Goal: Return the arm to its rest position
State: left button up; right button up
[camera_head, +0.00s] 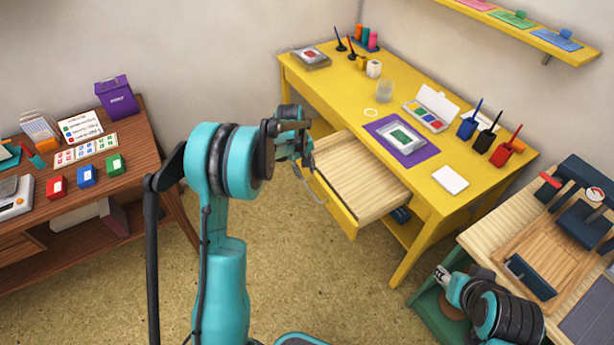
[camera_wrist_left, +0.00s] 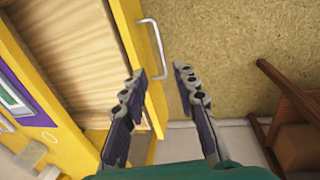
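My left arm (camera_head: 222,260) is raised and bent in the head view, in front of the yellow desk. Its gripper (camera_head: 305,155) is near the open drawer's front.
The yellow desk (camera_head: 335,88) has its empty drawer (camera_head: 360,180) pulled out. On the desk are a purple mat (camera_head: 424,155), a paint set and pen holders. A brown desk (camera_head: 140,150) with several coloured ink boxes stands at left. Open floor (camera_head: 110,275) lies between the desks.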

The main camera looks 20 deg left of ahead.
dwell(0.5)
pick_arm(q)
jog(key=s+d+r+m+t+y, duration=0.15)
jog(key=s+d+r+m, duration=0.35)
jog(key=s+r, duration=0.8)
jog(key=s+d+r+m+t, duration=0.1)
jog(key=s+d+m+t, duration=0.1)
jog(key=s, duration=0.5)
jog(key=s+d+r+m+t, duration=0.1)
jog(key=s+d+m+t, duration=0.1)
jog(key=s, duration=0.6)
jog(key=shift+d+m, duration=0.25)
jog(key=shift+m, duration=0.35)
